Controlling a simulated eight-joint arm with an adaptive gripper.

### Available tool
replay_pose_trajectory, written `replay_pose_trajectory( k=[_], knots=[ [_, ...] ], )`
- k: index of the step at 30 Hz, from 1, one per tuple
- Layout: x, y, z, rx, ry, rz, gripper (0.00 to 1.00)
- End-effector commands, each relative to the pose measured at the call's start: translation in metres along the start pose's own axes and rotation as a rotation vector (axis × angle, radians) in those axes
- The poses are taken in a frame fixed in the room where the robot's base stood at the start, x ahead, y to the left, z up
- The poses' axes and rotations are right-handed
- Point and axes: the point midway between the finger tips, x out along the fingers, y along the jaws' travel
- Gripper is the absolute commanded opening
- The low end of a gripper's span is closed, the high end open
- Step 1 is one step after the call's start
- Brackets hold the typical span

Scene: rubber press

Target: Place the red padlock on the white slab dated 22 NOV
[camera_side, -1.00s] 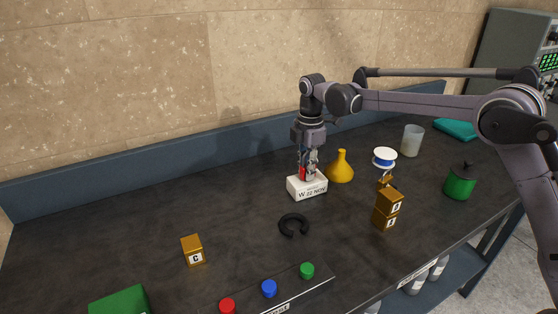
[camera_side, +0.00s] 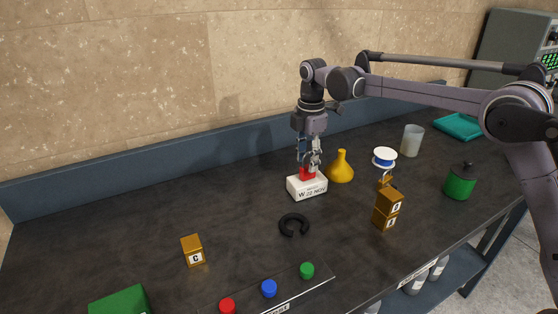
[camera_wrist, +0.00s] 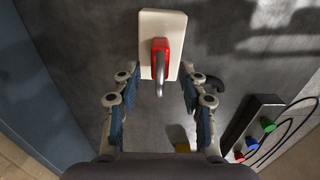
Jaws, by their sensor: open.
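The white slab (camera_side: 307,188) marked 22 NOV lies on the dark bench, in the middle of the side view. The red padlock (camera_side: 307,174) sits on top of it. In the wrist view the padlock (camera_wrist: 160,52) rests within the outline of the slab (camera_wrist: 166,22), its grey shackle pointing toward my gripper. My gripper (camera_side: 311,160) is just above the padlock in the side view. In the wrist view the fingers of my gripper (camera_wrist: 157,82) are spread wide on either side, apart from the padlock and the slab.
A yellow flask (camera_side: 341,168) stands close right of the slab. A black open ring (camera_side: 293,225) lies in front.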

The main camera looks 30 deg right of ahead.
Motion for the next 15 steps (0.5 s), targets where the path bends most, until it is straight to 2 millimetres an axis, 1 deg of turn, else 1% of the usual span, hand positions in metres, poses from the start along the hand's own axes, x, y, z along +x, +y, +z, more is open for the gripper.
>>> replay_pose_trajectory(
  k=[1, 6, 12, 15],
  knots=[
    [-0.011, 0.0, 0.0, 0.0, 0.0, 0.0, 0.43],
    [-0.042, 0.0, 0.0, 0.0, 0.0, 0.0, 0.43],
    [-0.07, 0.0, 0.0, 0.0, 0.0, 0.0, 0.43],
    [-0.079, 0.0, 0.0, 0.0, 0.0, 0.0, 0.43]
  ],
)
